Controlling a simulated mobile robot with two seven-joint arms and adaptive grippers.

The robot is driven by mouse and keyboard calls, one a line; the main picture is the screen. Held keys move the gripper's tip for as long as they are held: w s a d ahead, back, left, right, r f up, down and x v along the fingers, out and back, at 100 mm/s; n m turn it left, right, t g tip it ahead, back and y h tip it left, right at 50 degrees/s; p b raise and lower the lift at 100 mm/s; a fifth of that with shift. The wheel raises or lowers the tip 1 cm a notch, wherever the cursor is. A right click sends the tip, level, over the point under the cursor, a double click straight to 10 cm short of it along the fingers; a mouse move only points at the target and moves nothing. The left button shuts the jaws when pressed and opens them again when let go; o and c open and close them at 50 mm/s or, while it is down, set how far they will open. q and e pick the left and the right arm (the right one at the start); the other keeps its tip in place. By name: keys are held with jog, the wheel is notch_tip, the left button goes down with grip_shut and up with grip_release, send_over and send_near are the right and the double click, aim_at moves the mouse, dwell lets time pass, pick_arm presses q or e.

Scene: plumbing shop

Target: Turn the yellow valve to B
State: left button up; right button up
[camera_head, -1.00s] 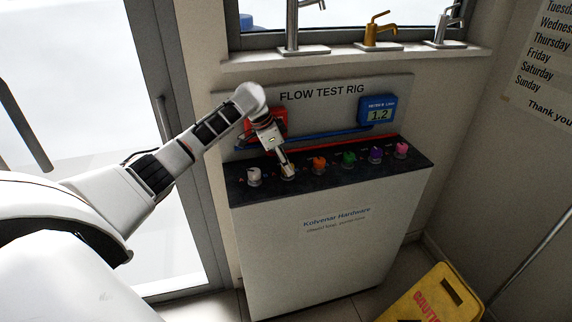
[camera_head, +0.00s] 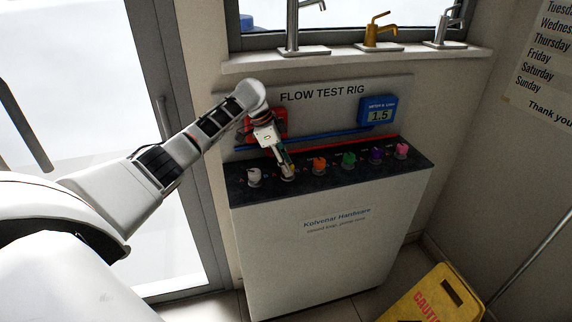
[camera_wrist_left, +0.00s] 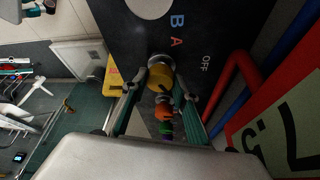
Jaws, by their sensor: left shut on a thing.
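The yellow valve (camera_wrist_left: 160,76) is a round knob between my left gripper's fingertips in the left wrist view, with a finger on each side. My left gripper (camera_head: 287,173) comes down onto it from above in the head view and mostly hides it there. The gripper is shut on the knob. Letters B, A and OFF (camera_wrist_left: 205,63) are printed on the dark panel (camera_wrist_left: 215,25) near the knob. I cannot tell which mark the knob points to.
A white valve (camera_head: 254,175) stands left of the gripper; orange (camera_head: 319,164), green (camera_head: 349,159), purple (camera_head: 376,155) and pink (camera_head: 401,150) valves stand right. A blue meter (camera_head: 378,111) reads 1.5. Red and blue pipes run behind. A yellow caution sign (camera_head: 432,295) stands on the floor.

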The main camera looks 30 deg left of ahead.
pick_arm(q)
jog(key=o, duration=1.1)
jog(key=shift+r, duration=0.1)
jog(key=shift+c, duration=0.2)
jog(key=shift+o, duration=0.2)
jog(key=v, duration=1.2)
jog(key=shift+d, duration=0.1)
